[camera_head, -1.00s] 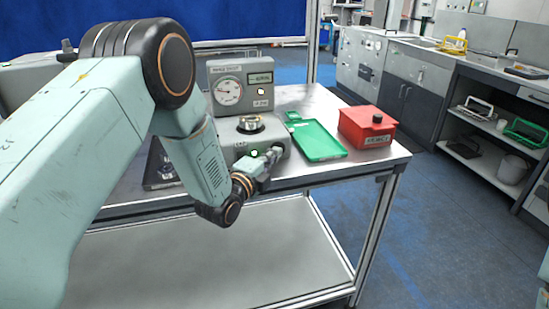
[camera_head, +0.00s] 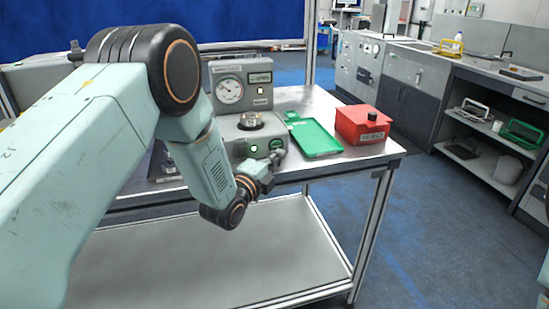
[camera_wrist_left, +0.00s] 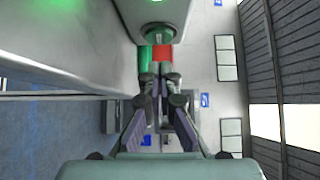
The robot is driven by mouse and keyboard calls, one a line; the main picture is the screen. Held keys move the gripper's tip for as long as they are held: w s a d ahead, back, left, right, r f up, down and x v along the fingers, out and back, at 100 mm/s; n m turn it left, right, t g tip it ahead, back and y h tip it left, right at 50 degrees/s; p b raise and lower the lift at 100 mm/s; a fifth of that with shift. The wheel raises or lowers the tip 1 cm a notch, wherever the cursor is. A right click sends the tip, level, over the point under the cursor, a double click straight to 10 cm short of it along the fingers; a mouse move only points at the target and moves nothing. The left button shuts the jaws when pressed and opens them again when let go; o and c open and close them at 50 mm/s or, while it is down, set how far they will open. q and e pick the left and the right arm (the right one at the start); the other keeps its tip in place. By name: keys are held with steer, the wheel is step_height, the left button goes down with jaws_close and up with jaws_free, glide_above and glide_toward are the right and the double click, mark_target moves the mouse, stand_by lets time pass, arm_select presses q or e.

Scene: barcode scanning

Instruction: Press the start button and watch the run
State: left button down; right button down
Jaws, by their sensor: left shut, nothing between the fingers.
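The grey machine (camera_head: 240,123) stands on the table, with a round dial gauge (camera_head: 229,91) and a small display (camera_head: 260,77) on its upright back panel. Its front bears a glowing green light (camera_head: 253,150) and a round green button (camera_head: 276,144); a green button also shows at the machine's end in the left wrist view (camera_wrist_left: 158,37). A metal ring-shaped part (camera_head: 250,120) sits on top of the base. My left gripper (camera_head: 278,156) is shut and empty, just in front of the machine and below the button. In the left wrist view its fingertips (camera_wrist_left: 160,72) are together, apart from the button.
A green tray (camera_head: 315,140) and a red box (camera_head: 362,125) with a black knob lie right of the machine on the table (camera_head: 300,98). The table's front edge is close to my wrist. Grey cabinets (camera_head: 412,80) stand at the right, beyond open floor.

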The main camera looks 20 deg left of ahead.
arm_select(q)
steer(key=v, duration=1)
steer(key=shift+p, duration=0.45)
steer(key=shift+d, duration=0.1)
stand_by(0.8)
steer(key=s+f+n+g+y, duration=0.2)
steer(key=s+f+n+g, duration=0.6)
steer(key=s+f+n, duration=0.5)
steer(key=s+f+n+g+y, duration=0.1)
steer(key=s+f+n+g, duration=0.3)
steer(key=s, duration=0.9)
steer(key=s+f+n+g, duration=0.3)
steer(key=s+f+g, duration=0.2)
steer(key=s, duration=0.8)
step_height(320, 180, down, 3)
steer(key=shift+s+f+n+g+y, duration=0.1)
steer(key=shift+s+n+g+y, duration=0.1)
steer(key=shift+n+g+y, duration=0.15)
